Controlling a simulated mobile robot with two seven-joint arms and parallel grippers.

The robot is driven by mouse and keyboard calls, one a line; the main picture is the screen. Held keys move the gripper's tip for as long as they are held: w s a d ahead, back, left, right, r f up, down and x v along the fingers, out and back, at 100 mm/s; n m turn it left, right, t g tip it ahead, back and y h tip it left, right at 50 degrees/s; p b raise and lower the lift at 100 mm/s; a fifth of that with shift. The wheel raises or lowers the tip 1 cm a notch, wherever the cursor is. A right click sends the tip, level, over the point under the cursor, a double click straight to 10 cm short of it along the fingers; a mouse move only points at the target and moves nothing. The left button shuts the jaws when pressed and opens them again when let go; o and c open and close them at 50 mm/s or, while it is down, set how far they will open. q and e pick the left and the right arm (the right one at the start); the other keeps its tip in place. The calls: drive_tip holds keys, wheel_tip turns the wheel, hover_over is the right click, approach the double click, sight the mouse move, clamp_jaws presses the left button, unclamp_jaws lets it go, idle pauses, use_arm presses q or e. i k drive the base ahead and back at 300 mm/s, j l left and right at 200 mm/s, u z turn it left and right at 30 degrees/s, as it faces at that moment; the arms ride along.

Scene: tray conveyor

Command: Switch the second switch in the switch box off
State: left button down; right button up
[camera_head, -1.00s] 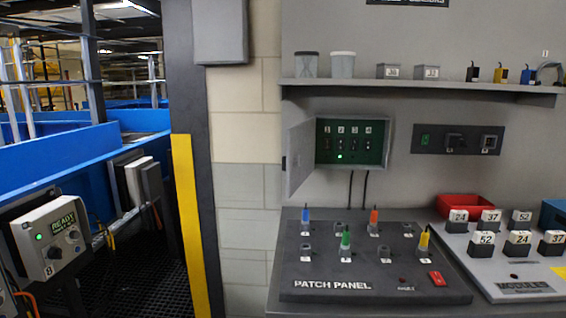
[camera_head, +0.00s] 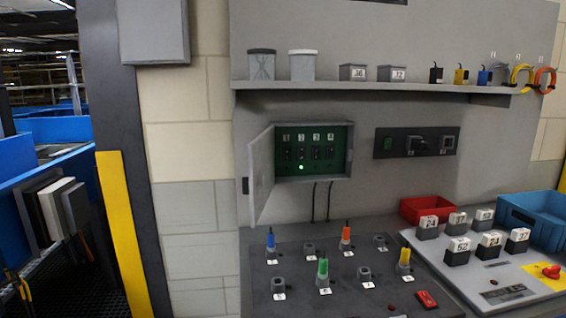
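The switch box (camera_head: 340,152) is mounted on the grey wall panel below the shelf. Its grey door (camera_head: 261,174) stands open to the left. Inside, a green panel carries a row of dark switches under white number labels. The second switch (camera_head: 301,153) from the left sits above a lit green light (camera_head: 302,167). The switches are too small to tell their positions. Neither of my grippers shows in the view.
A bench below holds a patch panel (camera_head: 330,300) with coloured plugs, and a module board with numbered blocks. A red bin (camera_head: 427,209) and a blue bin (camera_head: 535,220) stand behind it. A shelf (camera_head: 380,87) with jars and small parts runs above the box. A yellow-edged post (camera_head: 123,235) stands left.

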sight(302, 151)
drive_tip(key=i+j+z, duration=0.3)
drive_tip(key=j+z, duration=0.25)
drive_tip(key=i+j+z, duration=0.3)
drive_tip(key=j, duration=0.25)
drive_tip(key=j+z, duration=0.5)
drive_tip(key=j, duration=0.35)
drive_tip(key=j+z, duration=0.25)
drive_tip(key=j, duration=0.3)
drive_tip(key=j+z, duration=0.2)
drive_tip(key=j, duration=0.3)
drive_tip(key=k+j+z, duration=0.1)
drive_tip(key=j+z, duration=0.15)
drive_tip(key=j, duration=0.3)
drive_tip(key=k+j+z, duration=0.2)
drive_tip(key=j, duration=0.3)
drive_tip(key=i+l, duration=0.1)
drive_tip(key=l, duration=0.15)
drive_tip(key=i+l, duration=0.15)
drive_tip(key=l, duration=0.15)
drive_tip(key=i+l+u, duration=0.1)
drive_tip(key=l, duration=0.15)
